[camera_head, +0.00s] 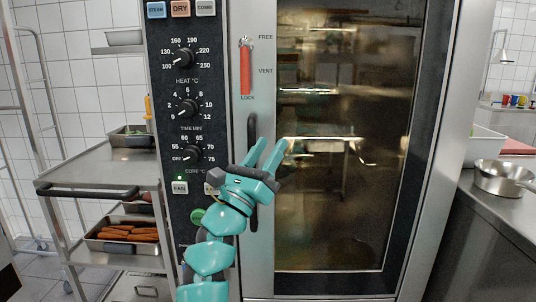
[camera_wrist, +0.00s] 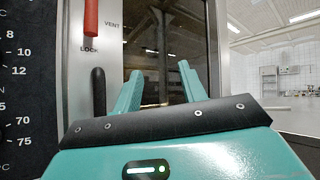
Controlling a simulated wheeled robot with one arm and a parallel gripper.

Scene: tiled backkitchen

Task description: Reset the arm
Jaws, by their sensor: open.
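My teal gripper (camera_head: 267,155) is raised in front of the oven (camera_head: 260,220), with its fingers pointing up. The two fingers stand apart with nothing between them. In the wrist view my gripper (camera_wrist: 160,88) also shows open and empty before the dark glass door. The black door handle (camera_head: 252,130) is just left of the fingers in the head view. It also shows left of them in the wrist view (camera_wrist: 98,92). I cannot tell whether any finger touches the door. My arm rises from the bottom of the head view and covers part of the control panel.
A red lock lever (camera_head: 245,70) is above the handle. Control knobs (camera_head: 187,108) line the left panel. A steel trolley (camera_head: 100,175) with trays, one holding sausage-like food (camera_head: 128,232), stands at left. A counter with a steel pan (camera_head: 502,176) stands at right.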

